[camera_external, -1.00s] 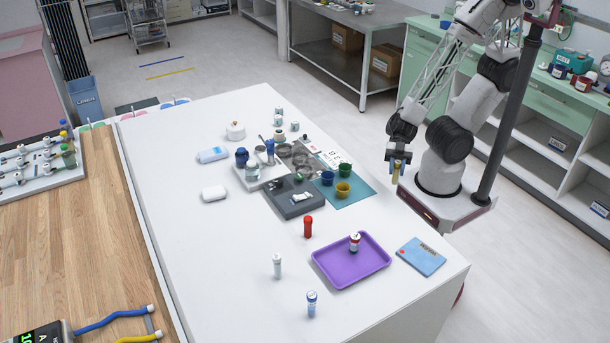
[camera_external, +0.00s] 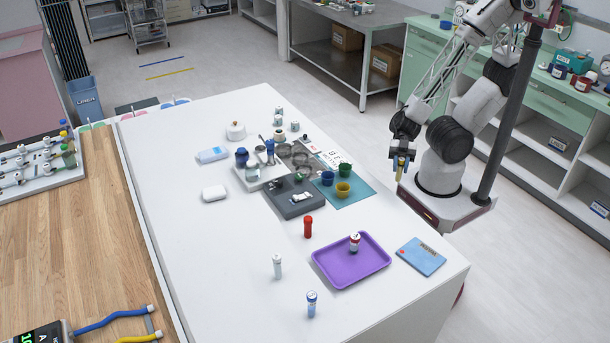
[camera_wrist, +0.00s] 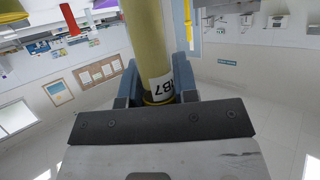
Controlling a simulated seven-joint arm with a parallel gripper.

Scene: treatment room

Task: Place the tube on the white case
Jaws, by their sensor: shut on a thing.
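My gripper (camera_external: 401,158) is shut on a yellow tube (camera_external: 399,174) and holds it out past the right edge of the white table, in front of my base. In the wrist view the yellow tube (camera_wrist: 147,42) stands between the two blue-grey fingers, with a white printed label near its lower end. The white case (camera_external: 214,193) is a small rounded box lying on the left part of the white table, far to the left of my gripper. Its top looks bare.
The white table (camera_external: 200,265) also holds a red tube (camera_external: 308,227), a white tube (camera_external: 277,266), a blue-capped tube (camera_external: 311,303) and a purple tray (camera_external: 327,274) with a small bottle. A grey block (camera_external: 284,206) and several cups stand between my gripper and the case.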

